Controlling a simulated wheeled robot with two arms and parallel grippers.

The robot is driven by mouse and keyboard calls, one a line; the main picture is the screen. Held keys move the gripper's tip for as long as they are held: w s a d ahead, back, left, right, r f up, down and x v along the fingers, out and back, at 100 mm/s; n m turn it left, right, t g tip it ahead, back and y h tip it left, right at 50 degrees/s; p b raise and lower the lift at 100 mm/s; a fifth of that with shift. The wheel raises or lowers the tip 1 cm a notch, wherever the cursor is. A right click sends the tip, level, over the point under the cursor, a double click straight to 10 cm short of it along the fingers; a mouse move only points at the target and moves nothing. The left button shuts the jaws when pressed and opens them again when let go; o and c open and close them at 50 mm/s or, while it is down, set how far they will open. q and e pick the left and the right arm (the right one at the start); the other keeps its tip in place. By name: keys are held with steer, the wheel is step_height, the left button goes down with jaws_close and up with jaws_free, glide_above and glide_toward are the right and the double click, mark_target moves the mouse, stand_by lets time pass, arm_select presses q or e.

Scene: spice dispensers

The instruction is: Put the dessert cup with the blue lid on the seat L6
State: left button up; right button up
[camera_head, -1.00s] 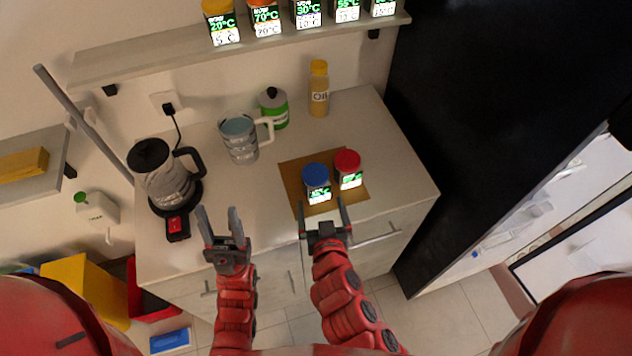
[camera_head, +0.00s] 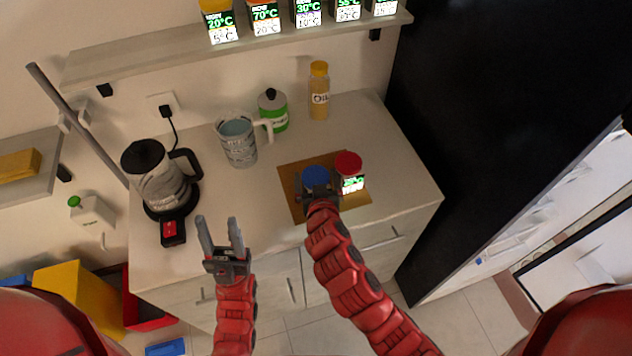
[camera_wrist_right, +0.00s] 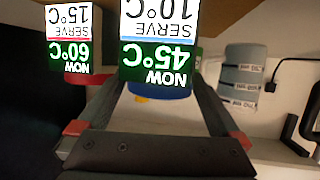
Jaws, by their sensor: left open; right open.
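The dessert cup with the blue lid (camera_head: 315,175) stands on a brown mat (camera_head: 289,185) on the counter. In the right wrist view its label (camera_wrist_right: 160,45) reads "NOW 45°C, SERVE 10°C", upside down. My right gripper (camera_head: 316,187) is open at the cup, one finger on each side of it. The gripper hides much of the cup in the head view, and finger contact is unclear. No seat marked L6 is readable.
A red-lidded cup (camera_head: 349,163) stands close to the right of the blue one. A jug (camera_head: 238,143), green canister (camera_head: 273,112), oil bottle (camera_head: 318,90) and kettle (camera_head: 155,175) stand on the counter. A wall shelf (camera_head: 140,60) above holds several labelled containers.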

steer(key=shift+p+x, duration=0.55)
steer(key=shift+x, duration=1.05)
steer(key=c, duration=1.5)
